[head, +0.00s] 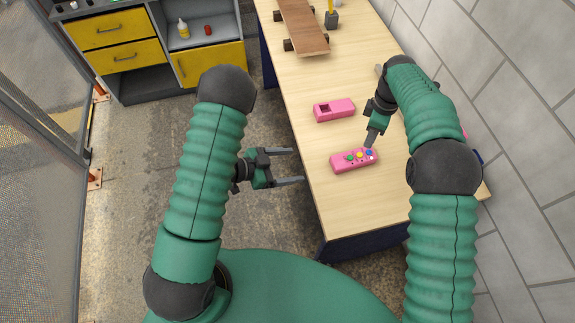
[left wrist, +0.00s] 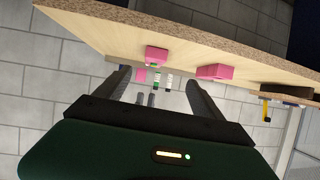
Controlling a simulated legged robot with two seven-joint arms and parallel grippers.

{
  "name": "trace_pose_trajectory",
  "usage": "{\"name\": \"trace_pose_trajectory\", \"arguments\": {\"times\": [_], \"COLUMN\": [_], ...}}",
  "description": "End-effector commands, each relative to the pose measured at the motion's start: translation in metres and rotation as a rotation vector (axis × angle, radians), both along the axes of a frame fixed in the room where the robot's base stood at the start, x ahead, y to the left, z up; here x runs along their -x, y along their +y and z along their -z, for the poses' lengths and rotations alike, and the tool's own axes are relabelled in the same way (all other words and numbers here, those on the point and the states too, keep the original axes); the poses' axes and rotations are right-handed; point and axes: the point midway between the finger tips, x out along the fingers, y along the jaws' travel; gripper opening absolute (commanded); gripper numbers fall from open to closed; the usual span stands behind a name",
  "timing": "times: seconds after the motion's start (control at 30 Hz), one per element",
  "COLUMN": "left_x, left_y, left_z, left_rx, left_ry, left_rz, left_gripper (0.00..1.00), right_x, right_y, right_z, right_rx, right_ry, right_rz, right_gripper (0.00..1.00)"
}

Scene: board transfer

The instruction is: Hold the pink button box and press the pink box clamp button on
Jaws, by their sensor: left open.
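The pink button box (head: 341,164) lies on the table near its left edge, with green, yellow and blue buttons on top. A pink box that seems to be the same one shows between my left fingers in the left wrist view (left wrist: 157,54). My left gripper (head: 294,167) is open and empty, just left of the table edge, its fingers pointing at the box and apart from it. My right gripper (head: 370,145) points down at the right end of the box, close to the blue button. Its fingers overlap in view, and I cannot tell whether it touches.
A second pink box (head: 335,110) with a dark square opening lies farther back on the table (head: 300,90). A skateboard (head: 302,28) and a small dark holder (head: 331,19) stand at the far end. A tiled wall borders the right side. Yellow-drawer cabinets (head: 117,30) stand back left.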

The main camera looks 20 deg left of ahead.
Motion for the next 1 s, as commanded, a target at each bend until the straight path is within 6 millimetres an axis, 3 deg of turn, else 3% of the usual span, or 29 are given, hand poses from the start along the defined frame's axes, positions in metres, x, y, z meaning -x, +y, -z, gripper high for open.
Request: {"name": "trace_pose_trajectory", "arguments": {"times": [0.1,0.2,0.37,0.7,1.0], "left_x": [0.007,0.001,-0.019,-0.067,-0.092], "left_y": [-0.001,-0.006,-0.028,-0.092,-0.115], "left_z": [0.002,0.005,0.019,0.049,0.064], "left_rx": [0.049,0.056,0.056,0.048,0.052], "left_ry": [-0.001,-0.004,-0.005,-0.005,-0.004], "left_rz": [0.028,0.033,0.032,0.032,0.026], "left_gripper": [0.78,0.78,0.78,0.78,0.78], "right_x": [0.001,0.0,0.0,0.0,0.0], "right_y": [0.006,0.009,0.011,0.003,0.008], "right_z": [0.001,0.001,0.001,0.001,0.001], "right_rx": [0.005,0.007,0.009,0.003,0.007], "right_ry": [0.001,0.0,0.0,0.001,0.0], "right_rz": [-0.002,-0.003,-0.003,-0.001,-0.003], "right_gripper": [0.36,0.36,0.36,0.36,0.36]}}
